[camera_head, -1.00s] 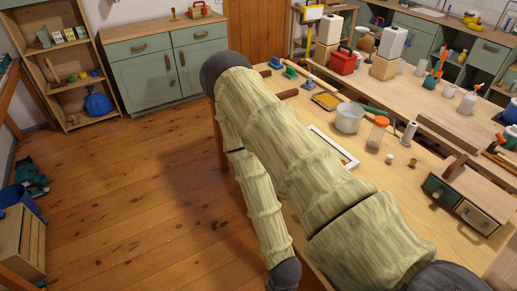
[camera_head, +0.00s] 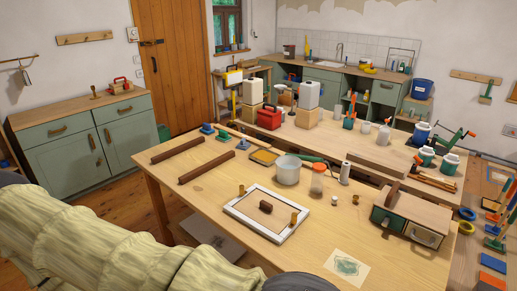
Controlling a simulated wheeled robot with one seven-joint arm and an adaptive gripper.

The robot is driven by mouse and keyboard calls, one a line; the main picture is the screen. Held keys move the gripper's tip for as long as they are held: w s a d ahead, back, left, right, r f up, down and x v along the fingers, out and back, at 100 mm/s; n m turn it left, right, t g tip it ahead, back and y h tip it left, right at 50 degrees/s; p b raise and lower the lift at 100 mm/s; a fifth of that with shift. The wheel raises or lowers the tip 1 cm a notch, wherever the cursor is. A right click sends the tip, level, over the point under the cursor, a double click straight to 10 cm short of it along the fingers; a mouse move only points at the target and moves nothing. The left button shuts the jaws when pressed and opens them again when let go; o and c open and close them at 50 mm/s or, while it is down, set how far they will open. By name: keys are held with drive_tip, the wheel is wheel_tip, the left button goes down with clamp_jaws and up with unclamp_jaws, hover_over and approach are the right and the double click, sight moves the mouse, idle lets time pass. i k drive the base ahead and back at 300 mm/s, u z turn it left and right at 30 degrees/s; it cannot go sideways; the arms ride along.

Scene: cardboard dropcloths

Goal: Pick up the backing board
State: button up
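A flat tan board (camera_head: 252,211), most likely the backing board, lies inside a white rectangular frame (camera_head: 236,212) on the near wooden table. A small dark brown block (camera_head: 266,207) sits on the middle of the board. Two small brown pegs stand at the frame, one at its far left side (camera_head: 241,190) and one at its right side (camera_head: 294,219). My gripper is out of view. Only my pale, ribbed arm shows, across the lower left, apart from the board in the picture.
Two dark brown bars (camera_head: 206,167) lie on the table's left part. A grey pot (camera_head: 288,169), an orange-lidded jar (camera_head: 317,180) and a small drawer box (camera_head: 410,220) stand behind and right of the frame. A printed sheet (camera_head: 346,268) lies in front.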

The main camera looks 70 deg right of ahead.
sight(275, 215)
drive_tip(key=u, duration=0.05)
drive_tip(key=i, duration=2)
drive_tip(key=z, duration=2.45)
